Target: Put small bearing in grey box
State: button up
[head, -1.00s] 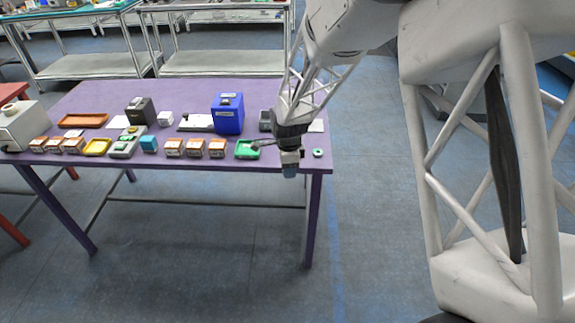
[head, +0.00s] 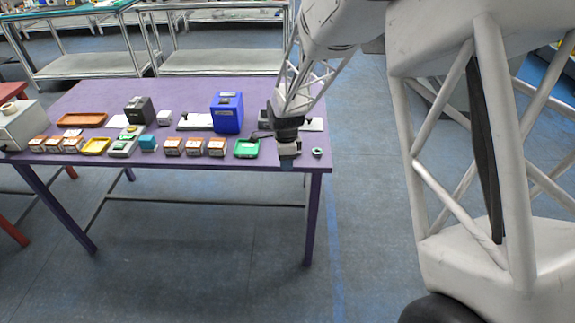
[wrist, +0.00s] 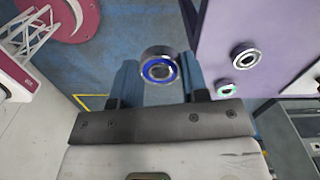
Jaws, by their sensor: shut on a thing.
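My gripper (wrist: 158,78) is shut on a bearing (wrist: 160,69), a metal ring with a blue inner band, held between the blue fingertips. In the head view my gripper (head: 288,163) is over the right front edge of the purple table (head: 200,90); the held bearing cannot be made out there. A dark grey box (head: 139,111) stands on the table, well left of my gripper and left of a blue box (head: 227,113). Two more bearings lie on the table in the wrist view: a dark-and-silver one (wrist: 245,55) and a green-ringed one (wrist: 226,89).
A green tray (head: 246,149) is just left of my gripper. Several orange-and-white small boxes (head: 195,147), a grey-green device (head: 125,142) and a yellow tray (head: 96,146) line the front. An orange tray (head: 82,120) lies behind. Bare tabletop spans the back.

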jog(key=w+a+r, duration=0.1)
jog(key=w+a, duration=0.2)
jog(key=w, duration=0.7)
jog(key=w+a+r, duration=0.1)
jog(key=w+a, duration=0.2)
jog(key=w, duration=0.8)
jog(key=w+a+r, duration=0.2)
jog(key=w+a, duration=0.1)
jog(key=w, duration=0.7)
jog(key=shift+w+a, duration=0.15)
jog(key=shift+a, duration=0.15)
jog(key=shift+f, duration=0.2)
jog(key=shift+f, duration=2.15)
jog(key=o, duration=1)
jog(key=shift+r, duration=0.15)
